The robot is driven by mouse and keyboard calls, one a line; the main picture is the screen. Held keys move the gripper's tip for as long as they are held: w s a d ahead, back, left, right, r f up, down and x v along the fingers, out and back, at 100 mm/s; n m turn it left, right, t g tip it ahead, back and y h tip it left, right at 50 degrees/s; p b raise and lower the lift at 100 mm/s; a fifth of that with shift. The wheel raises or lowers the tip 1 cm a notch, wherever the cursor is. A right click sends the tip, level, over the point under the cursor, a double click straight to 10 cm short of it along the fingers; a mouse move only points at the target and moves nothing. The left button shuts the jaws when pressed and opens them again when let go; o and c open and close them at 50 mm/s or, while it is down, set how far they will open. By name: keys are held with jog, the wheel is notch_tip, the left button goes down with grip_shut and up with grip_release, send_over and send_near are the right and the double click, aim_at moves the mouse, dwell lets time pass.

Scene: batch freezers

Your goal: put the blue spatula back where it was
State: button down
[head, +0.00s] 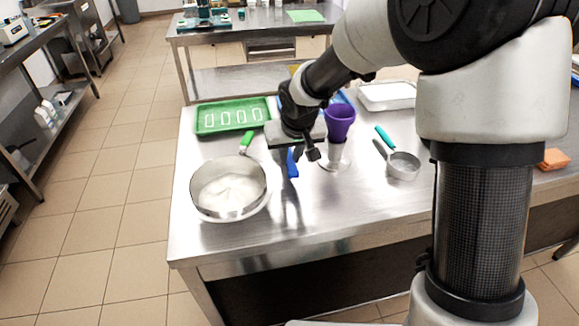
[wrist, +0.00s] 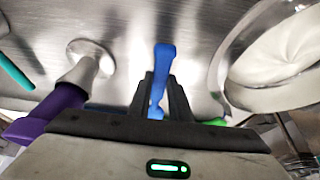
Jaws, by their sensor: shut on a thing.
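The blue spatula (head: 292,164) hangs below my gripper (head: 298,150), over the steel table between the white-filled bowl and the purple cup. In the wrist view the blue spatula (wrist: 162,60) runs between the two dark fingers of my gripper (wrist: 160,88), which are shut on it. Its far end points away from the fingers. Part of it is hidden by the fingers and gripper body. I cannot tell whether its lower end touches the table.
A green tray (head: 208,131) and a white tray (head: 388,104) lie behind. The front table edge is clear.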

aim_at(291, 163)
jog(key=shift+f+b, duration=0.3)
jog(key=shift+f, duration=1.55)
jog(key=shift+f, duration=0.25)
jog(key=c, duration=1.6)
grip_release()
jog(key=shift+r, duration=0.1)
